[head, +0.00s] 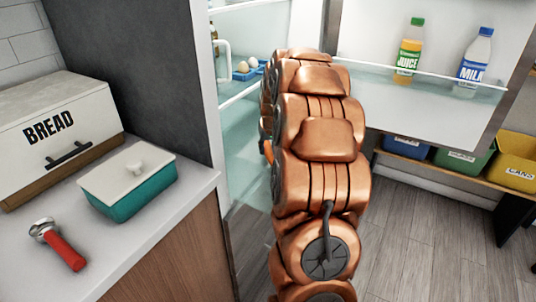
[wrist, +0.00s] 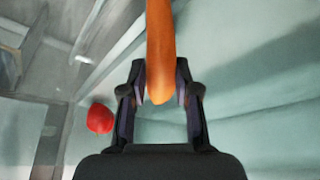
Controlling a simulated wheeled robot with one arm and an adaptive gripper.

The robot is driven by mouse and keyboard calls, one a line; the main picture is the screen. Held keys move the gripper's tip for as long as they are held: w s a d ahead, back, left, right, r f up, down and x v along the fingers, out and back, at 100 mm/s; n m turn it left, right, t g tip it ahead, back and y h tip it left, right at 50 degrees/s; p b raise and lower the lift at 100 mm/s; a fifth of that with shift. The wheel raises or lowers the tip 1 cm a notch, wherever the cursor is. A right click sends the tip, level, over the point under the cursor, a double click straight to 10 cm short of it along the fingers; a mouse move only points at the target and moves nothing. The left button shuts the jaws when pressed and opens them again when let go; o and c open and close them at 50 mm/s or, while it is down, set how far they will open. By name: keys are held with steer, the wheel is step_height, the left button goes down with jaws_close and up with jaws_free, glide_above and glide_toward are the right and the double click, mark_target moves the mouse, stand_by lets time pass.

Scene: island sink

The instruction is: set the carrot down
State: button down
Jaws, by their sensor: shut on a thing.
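An orange carrot (wrist: 161,45) shows in the wrist view between the two fingers of my gripper (wrist: 160,85). The gripper is shut on it, and the carrot's far end runs out of the top of the picture. In the head view only a small bit of orange (head: 268,152) shows at the left side of my copper arm, which hides the gripper. The arm reaches into the open fridge (head: 243,150). Pale teal fridge surfaces lie behind the carrot in the wrist view; I cannot tell whether it touches them.
A red round item (wrist: 100,118) lies left of the gripper. Eggs in a blue holder (head: 246,70) sit on an upper shelf. The open fridge door holds juice (head: 409,52) and milk (head: 475,60). The counter at left bears a bread box (head: 60,130) and a teal dish (head: 130,190).

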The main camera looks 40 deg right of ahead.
mark_target(269, 150)
steer(key=shift+f, duration=1.45)
steer(key=shift+f, duration=0.15)
steer(key=c, duration=0.8)
jaws_free()
steer(key=v, duration=1.2)
steer(key=shift+r, duration=0.2)
